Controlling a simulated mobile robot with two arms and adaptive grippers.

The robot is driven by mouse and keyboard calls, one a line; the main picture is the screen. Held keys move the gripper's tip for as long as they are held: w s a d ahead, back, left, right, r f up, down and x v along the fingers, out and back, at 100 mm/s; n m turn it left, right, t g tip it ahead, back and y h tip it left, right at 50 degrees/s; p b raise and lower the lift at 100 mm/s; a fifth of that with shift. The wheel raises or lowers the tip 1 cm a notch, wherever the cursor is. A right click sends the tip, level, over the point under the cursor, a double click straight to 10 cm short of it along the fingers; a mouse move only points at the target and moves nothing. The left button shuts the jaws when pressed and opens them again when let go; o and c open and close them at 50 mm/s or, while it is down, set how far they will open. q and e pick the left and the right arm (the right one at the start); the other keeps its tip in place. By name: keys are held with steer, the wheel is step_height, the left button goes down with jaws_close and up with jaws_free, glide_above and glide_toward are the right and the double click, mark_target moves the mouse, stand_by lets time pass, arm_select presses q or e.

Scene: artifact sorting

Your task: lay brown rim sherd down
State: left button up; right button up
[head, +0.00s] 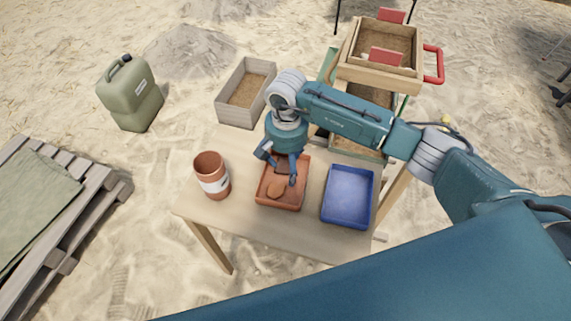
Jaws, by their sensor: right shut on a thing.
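My right gripper (279,169) points down over the far part of the orange-brown tray (284,207) on the table. It is shut on the brown rim sherd (283,168), a small dark piece mostly hidden between the fingers. I cannot tell whether the sherd touches the tray floor. An orange-brown sherd (276,188) lies in the near part of the same tray. My left gripper is not in view.
A blue tray (348,222) stands right of the orange-brown tray, and a terracotta pot (211,175) with a white band stands left. A box of sand (236,112) is at the table's far left. A sieve (380,77) stands behind. The table's (262,228) near strip is clear.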

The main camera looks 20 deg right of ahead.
mark_target(288, 168)
steer(key=shift+s+d+r+p, duration=0.15)
steer(key=shift+d+r+p, duration=0.15)
steer(key=shift+p, duration=0.25)
steer(key=shift+r+p, duration=0.5)
steer(key=shift+p, duration=0.05)
steer(key=shift+w+d+r+b, duration=0.1)
steer(key=shift+w+r+b, duration=0.15)
steer(key=shift+r+b, duration=0.4)
step_height(288, 168, up, 10)
steer(key=b, duration=0.2)
steer(key=shift+s+r, duration=0.1)
